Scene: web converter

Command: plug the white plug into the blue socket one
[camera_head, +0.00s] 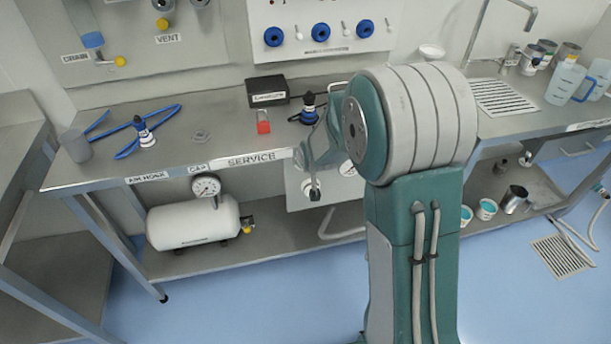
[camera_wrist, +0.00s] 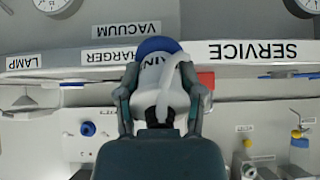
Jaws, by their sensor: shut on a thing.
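In the wrist view, which is upside down, my gripper (camera_wrist: 160,88) is shut on the white plug (camera_wrist: 174,98), a white body with a blue end and a pale cable bending over it. Three blue sockets sit in a row on the wall panel in the head view: left (camera_head: 273,36), middle (camera_head: 320,31) and right (camera_head: 365,28). I cannot read which is number one. A blue round fitting (camera_wrist: 88,129) shows apart from the plug in the wrist view.
A white tank (camera_head: 193,221) is below. Jugs (camera_head: 565,83) and tins stand at right.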

